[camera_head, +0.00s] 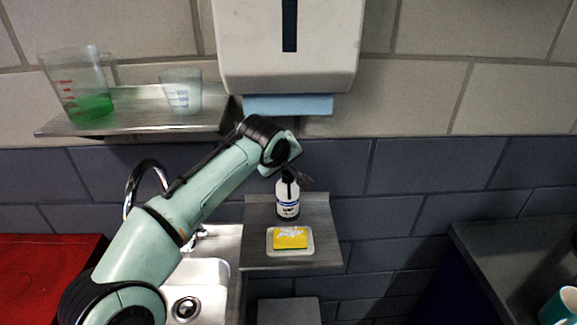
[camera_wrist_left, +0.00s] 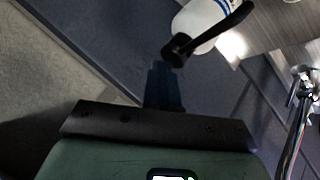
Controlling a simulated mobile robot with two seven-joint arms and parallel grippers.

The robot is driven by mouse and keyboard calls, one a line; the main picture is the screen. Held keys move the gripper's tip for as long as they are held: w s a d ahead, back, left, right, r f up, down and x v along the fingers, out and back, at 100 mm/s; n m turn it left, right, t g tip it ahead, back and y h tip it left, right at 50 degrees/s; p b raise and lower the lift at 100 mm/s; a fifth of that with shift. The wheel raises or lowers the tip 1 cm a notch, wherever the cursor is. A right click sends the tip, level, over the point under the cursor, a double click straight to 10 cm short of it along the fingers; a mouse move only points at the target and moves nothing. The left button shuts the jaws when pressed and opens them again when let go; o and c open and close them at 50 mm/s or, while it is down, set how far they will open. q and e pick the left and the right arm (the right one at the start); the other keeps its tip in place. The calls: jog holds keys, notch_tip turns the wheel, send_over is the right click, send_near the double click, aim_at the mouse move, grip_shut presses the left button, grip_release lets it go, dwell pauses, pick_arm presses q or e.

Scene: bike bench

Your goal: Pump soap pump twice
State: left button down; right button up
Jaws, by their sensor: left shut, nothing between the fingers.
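The soap pump (camera_head: 288,206) is a white bottle with a dark blue label and a black pump top, standing upright on a small grey shelf. My left gripper (camera_head: 291,178) is at the top of the bottle, partly hiding the pump head. In the left wrist view the bottle (camera_wrist_left: 199,20) and its black pump head (camera_wrist_left: 180,50) show just beyond the fingertips of my left gripper (camera_wrist_left: 165,70). The fingers are shut and empty. I cannot tell whether they touch the pump head. My right gripper is not in view.
A yellow sponge (camera_head: 290,239) with white streaks lies in a pale dish in front of the bottle. A paper towel dispenser (camera_head: 338,50) hangs above. A metal shelf (camera_head: 140,120) holds a measuring jug (camera_head: 85,90) and a cup (camera_head: 181,92). A sink (camera_head: 207,285) and faucet stand left.

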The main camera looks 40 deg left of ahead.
aim_at(286, 172)
pick_arm(q)
jog(key=shift+f, duration=0.3)
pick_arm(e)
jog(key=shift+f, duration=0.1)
pick_arm(q)
jog(key=shift+f+b, duration=0.35)
jog(key=shift+f, duration=0.05)
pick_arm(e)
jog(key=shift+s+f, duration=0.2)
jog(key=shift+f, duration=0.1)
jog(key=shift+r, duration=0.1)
pick_arm(q)
jog(key=shift+r, duration=0.1)
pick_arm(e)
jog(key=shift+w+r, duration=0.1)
pick_arm(q)
notch_tip(286, 172, up, 7)
jog(key=p, duration=0.5)
jog(key=shift+w, duration=0.1)
jog(key=shift+f, duration=0.25)
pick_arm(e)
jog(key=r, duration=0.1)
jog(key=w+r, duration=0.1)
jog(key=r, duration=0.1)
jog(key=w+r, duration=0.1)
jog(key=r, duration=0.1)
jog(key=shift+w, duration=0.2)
